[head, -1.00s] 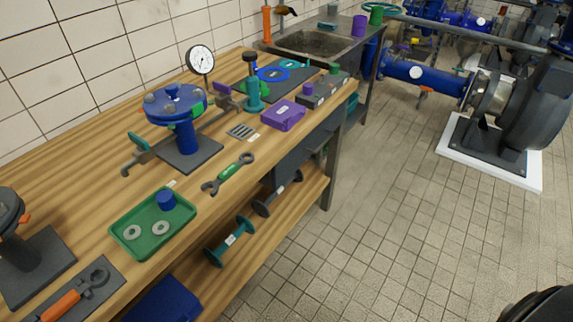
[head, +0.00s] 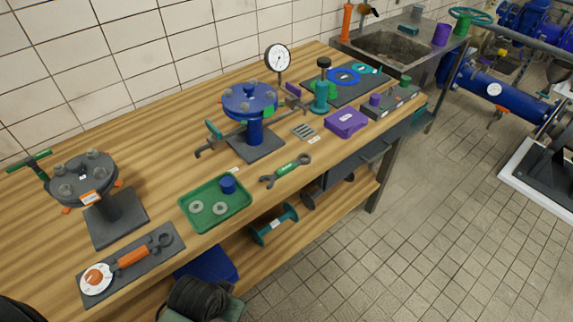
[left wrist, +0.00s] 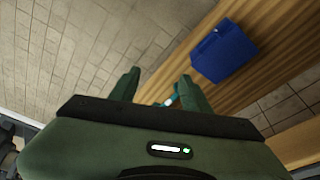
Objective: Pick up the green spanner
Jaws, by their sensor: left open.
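The green spanner (head: 287,169) lies flat on the wooden workbench (head: 335,146), near its front edge. It has a green handle and dark open jaws at both ends. It is right of the green tray and in front of the blue flanged stand. My left gripper (left wrist: 158,90) is open in the left wrist view, with two green fingers apart. The spanner does not show in that view, and no contact with it shows. A dark and green part at the bottom of the head view appears to be my left wrist; its fingertips are hidden there. My right gripper is not in view.
The green tray (head: 193,219) holds two washers and a blue cylinder. The blue flanged stand (head: 256,133) is behind the spanner, with a purple box (head: 346,122) to the right. A blue bin (left wrist: 223,50) and a teal spool (head: 274,225) are on the lower shelf.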

